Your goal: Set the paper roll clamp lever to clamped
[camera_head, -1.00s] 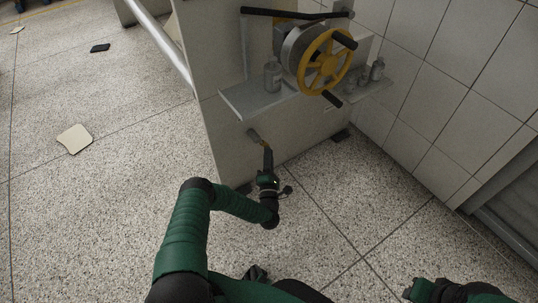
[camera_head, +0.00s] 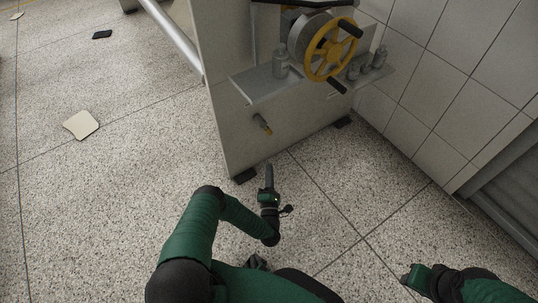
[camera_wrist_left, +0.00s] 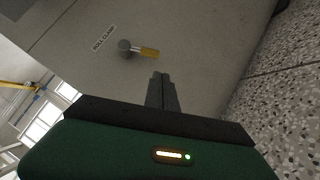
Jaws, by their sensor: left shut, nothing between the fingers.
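The roll clamp lever (camera_head: 262,124) is a short grey lever with a yellow tip, on the side panel of the machine below the shelf. In the head view it slants down to the right. In the left wrist view the lever (camera_wrist_left: 140,50) has a round grey pivot and a yellow grip, beside a "ROLL CLAMP" label (camera_wrist_left: 103,38). My left gripper (camera_head: 268,167) is shut and empty, below the lever and apart from it; its fingers also show in the wrist view (camera_wrist_left: 161,76). My right gripper (camera_head: 407,279) is low at the right, its fingers too unclear to judge.
A grey shelf (camera_head: 265,86) juts out above the lever, holding small metal containers. A yellow handwheel (camera_head: 331,48) with black handles is above it. A tiled wall (camera_head: 440,85) stands at the right. The speckled floor in front of the panel is clear.

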